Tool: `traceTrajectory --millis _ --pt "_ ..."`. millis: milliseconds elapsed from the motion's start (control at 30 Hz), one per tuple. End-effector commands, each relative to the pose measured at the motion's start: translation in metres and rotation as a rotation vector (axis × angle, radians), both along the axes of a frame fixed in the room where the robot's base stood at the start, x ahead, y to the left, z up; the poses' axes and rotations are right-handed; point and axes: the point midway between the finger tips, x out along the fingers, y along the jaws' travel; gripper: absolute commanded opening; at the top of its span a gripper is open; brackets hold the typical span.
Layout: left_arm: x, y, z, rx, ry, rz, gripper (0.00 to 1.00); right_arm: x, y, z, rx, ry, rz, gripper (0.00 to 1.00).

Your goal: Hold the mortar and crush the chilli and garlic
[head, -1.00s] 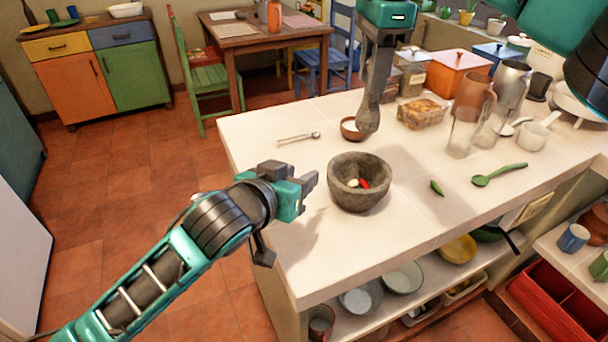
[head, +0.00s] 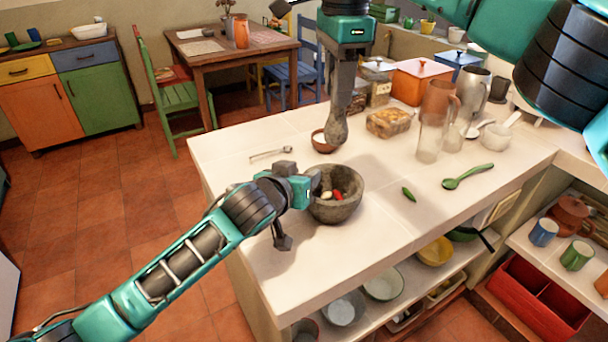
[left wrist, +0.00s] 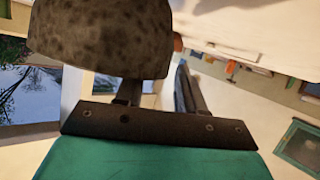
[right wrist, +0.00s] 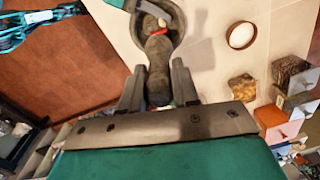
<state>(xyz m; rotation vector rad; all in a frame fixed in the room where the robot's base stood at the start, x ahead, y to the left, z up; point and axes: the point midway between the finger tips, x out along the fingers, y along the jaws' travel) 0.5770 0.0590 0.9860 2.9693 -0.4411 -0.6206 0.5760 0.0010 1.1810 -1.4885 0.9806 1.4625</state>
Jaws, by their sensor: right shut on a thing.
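The grey stone mortar (head: 345,210) stands upright on the counter. Inside it lie a red chilli (head: 338,195) and a pale garlic clove (head: 326,196). My left gripper (head: 313,181) is at the mortar's left rim, fingers apart; whether it touches is unclear. In the left wrist view the mortar (left wrist: 100,35) looms close and partly covers one finger. My right gripper (head: 343,88) is shut on the stone pestle (head: 336,130), held upright, bulb down, above the counter behind the mortar. In the right wrist view the pestle (right wrist: 158,72) overlaps the mortar (right wrist: 178,28).
A small bowl of white stuff (head: 322,142) stands behind the mortar, near a small metal spoon (head: 270,153). A green chilli (head: 409,194) and green spoon (head: 466,176) lie to the right. Glass jugs (head: 432,130) and containers (head: 388,122) stand farther back. The front counter is clear.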

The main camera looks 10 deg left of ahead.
Motion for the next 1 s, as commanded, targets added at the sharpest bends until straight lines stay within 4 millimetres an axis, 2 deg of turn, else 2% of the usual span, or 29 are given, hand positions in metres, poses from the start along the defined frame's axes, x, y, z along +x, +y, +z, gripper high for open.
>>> traceTrajectory --millis 200,467,867,1000 --pt "0.0102 -0.0037 -0.0039 0.0 -0.001 0.0 0.39 0.0001 0.0 0.0006 0.0 -0.001 0.0 0.0" --pt "0.011 -0.0038 -0.0043 0.0 -0.001 0.0 0.39 0.0 0.0001 0.0006 0.0 -0.001 0.0 0.0" --pt "0.0108 -0.003 -0.005 0.001 0.001 0.002 0.02 0.0001 0.0 0.0006 0.0 -0.001 0.0 0.0" --pt "0.0106 -0.0028 -0.0059 0.002 0.003 0.001 0.0 0.0001 0.0 0.0006 0.0 -0.001 0.0 0.0"
